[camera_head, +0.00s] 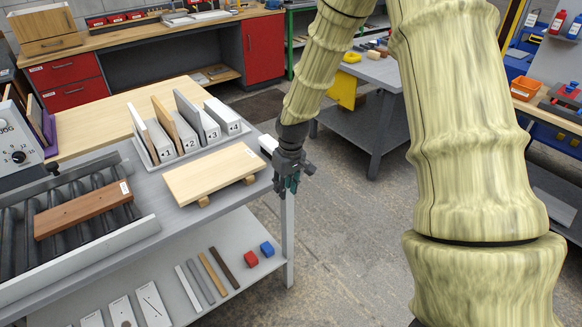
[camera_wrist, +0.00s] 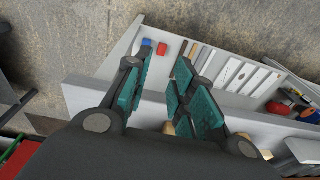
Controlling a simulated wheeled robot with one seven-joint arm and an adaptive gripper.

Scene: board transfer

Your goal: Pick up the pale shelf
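The pale shelf (camera_head: 213,173) is a light wood board. In the head view it lies flat near the right edge of the grey bench, raised on small wooden blocks (camera_head: 203,201). My gripper (camera_head: 287,184) hangs just beyond the shelf's right end, pointing down and apart from it. In the wrist view my gripper (camera_wrist: 162,72) shows teal finger pads with an empty gap between them, so it is open. The pale shelf cannot be made out clearly in the wrist view, where the gripper body covers much of the lower part.
A rack (camera_head: 188,150) with several upright boards stands behind the shelf. A brown board (camera_head: 82,209) lies on the rollers at left. The lower shelf (camera_head: 233,308) holds strips, a red block (camera_head: 251,259) and a blue block (camera_head: 267,249). Open floor (camera_head: 335,235) lies right of the bench.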

